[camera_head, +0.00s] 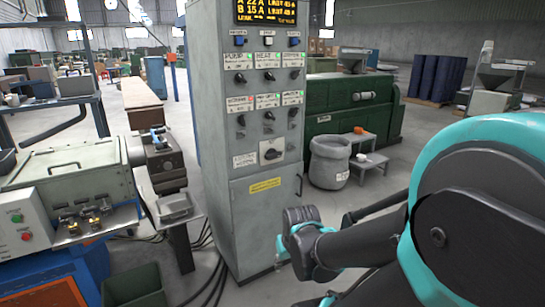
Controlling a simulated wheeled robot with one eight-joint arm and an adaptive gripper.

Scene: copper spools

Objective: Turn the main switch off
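A tall grey control cabinet (256,215) stands upright in the middle of the view. The main switch seems to be the larger dark rotary knob (271,152) on a pale plate, low on its panel, with a small unreadable label (244,159) to its left. The knob's exact position is too small to tell. My dark and teal arm reaches in from the right, and its leftmost visible part is in front of the cabinet's lower right edge, below the knob. I cannot make out the gripper's fingers. Nothing is seen touching the knob.
Rows of smaller knobs (269,76) with lit labels sit above, under an orange display (266,11). A door handle (299,184) is on the cabinet's right. A grey bin (329,162) and step stool (369,161) stand behind right. A machine bench (70,180) and cables crowd the left.

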